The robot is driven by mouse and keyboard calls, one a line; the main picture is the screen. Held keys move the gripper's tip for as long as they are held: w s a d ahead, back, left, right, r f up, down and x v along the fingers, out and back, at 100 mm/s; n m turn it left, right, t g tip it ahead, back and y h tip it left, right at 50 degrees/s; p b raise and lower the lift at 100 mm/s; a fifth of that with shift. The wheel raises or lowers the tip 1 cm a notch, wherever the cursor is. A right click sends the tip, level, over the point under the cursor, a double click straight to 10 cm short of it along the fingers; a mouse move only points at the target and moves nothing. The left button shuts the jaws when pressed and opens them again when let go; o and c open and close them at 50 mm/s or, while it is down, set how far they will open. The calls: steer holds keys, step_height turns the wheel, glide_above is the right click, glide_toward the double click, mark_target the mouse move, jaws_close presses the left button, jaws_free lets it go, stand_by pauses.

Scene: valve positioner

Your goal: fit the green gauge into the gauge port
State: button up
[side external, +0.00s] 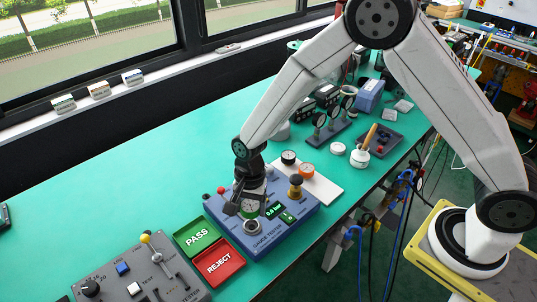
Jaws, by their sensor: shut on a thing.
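My gripper (247,203) points down over the blue gauge tester (287,228) and is shut on the green gauge (250,209). The gauge's greenish dial shows between the dark fingers.
The tester bears a lit display (273,210) and a brass-coloured knob (295,187). A black gauge (289,157) and an orange gauge (306,170) are on a white mat (325,190) behind. A green PASS tray (197,236) and red REJECT tray (219,263) stand left.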

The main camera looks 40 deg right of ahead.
steer(key=shift+f, duration=2.1)
steer(key=shift+f, duration=0.55)
steer(key=o, duration=1.1)
steer(key=shift+c, duration=0.2)
steer(key=shift+w+d+r, duration=0.15)
steer(key=shift+d+r, duration=0.05)
steer(key=shift+r, duration=1.6)
steer(key=shift+w+d+r, duration=0.1)
steer(key=shift+d+r, duration=0.05)
steer(key=shift+r, duration=1.65)
steer(key=shift+w+d+r, duration=0.15)
steer(key=shift+d+r, duration=0.05)
steer(key=shift+r, duration=1.6)
steer(key=shift+r, duration=0.1)
step_height(320, 180, up, 7)
glide_above(252, 227)
steer(key=d, duration=0.1)
steer(key=shift+w, duration=0.35)
